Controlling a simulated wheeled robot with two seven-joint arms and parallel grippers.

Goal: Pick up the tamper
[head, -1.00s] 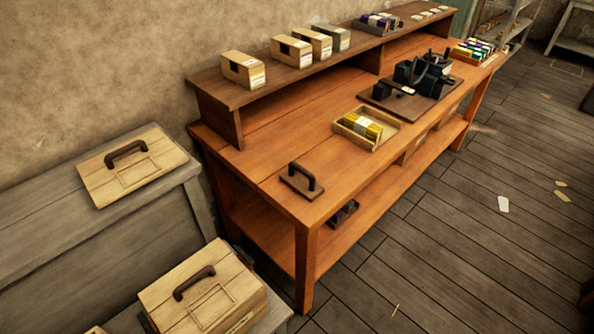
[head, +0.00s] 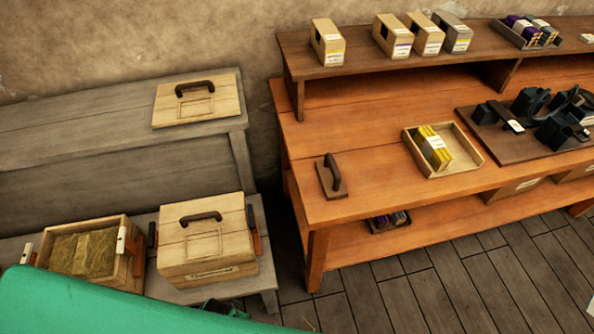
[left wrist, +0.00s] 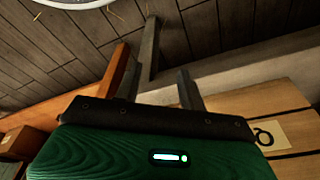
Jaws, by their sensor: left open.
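The tamper (head: 331,177), a small flat brown board with an upright dark handle, lies on the near left end of the orange workbench (head: 375,190) in the head view. Nothing touches it. My left gripper (left wrist: 158,82) shows in the left wrist view with its two fingers apart and nothing between them. I cannot make out the tamper in that view. My right gripper is in neither current view.
A yellow-card tray (head: 473,161) and a dark press board (head: 500,148) stand right of the tamper. A raised shelf (head: 300,65) runs behind. At left are a handled lid (head: 220,105), a handled wooden box (head: 207,270) and a straw-filled crate (head: 60,232).

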